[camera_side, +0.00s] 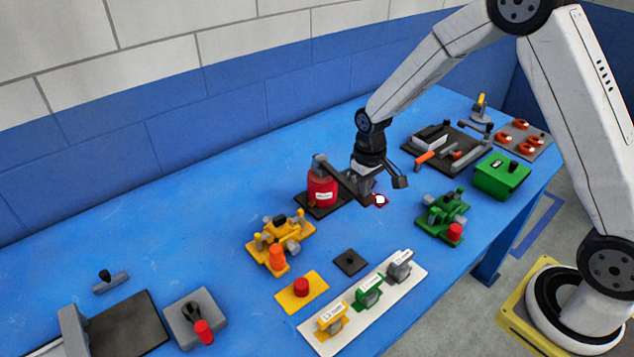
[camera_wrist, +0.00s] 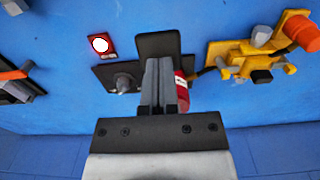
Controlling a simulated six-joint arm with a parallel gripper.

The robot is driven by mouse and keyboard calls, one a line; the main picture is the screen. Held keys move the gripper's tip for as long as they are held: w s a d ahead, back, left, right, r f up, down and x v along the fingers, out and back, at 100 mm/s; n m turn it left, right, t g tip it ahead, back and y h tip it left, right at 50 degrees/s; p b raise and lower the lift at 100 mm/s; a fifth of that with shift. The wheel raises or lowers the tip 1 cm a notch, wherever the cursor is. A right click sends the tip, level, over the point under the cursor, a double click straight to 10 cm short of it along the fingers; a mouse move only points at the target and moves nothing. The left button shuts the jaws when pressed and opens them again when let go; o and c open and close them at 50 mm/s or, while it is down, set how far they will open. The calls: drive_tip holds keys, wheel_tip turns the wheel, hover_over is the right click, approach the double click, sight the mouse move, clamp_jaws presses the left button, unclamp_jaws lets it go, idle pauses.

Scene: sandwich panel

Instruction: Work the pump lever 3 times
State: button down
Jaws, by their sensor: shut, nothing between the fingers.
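The pump has a red cylinder (camera_side: 322,188) on a black base and a dark lever (camera_side: 341,177) that slants down to the right. In the wrist view the red cylinder (camera_wrist: 181,95) is partly hidden behind my fingers, and the lever's wide dark end (camera_wrist: 158,43) lies just beyond the fingertips. My gripper (camera_side: 364,187) is shut and empty, pointing down at the lever's free end; it also shows in the wrist view (camera_wrist: 158,62). I cannot tell whether the fingertips touch the lever. A small red-framed round white dial (camera_side: 380,200) is beside the pump, also in the wrist view (camera_wrist: 100,44).
A yellow valve device (camera_side: 268,248) stands nearer the front left, and a green one (camera_side: 437,220) to the right. A black plate with an orange-handled clamp (camera_side: 446,150) lies behind right. A green box (camera_side: 502,177) is farther right. Blue table is clear left of the pump.

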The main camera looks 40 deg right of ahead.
drive_tip(key=shift+r, duration=3.7)
drive_tip(key=shift+f, duration=3.8)
drive_tip(key=shift+r, duration=3.8)
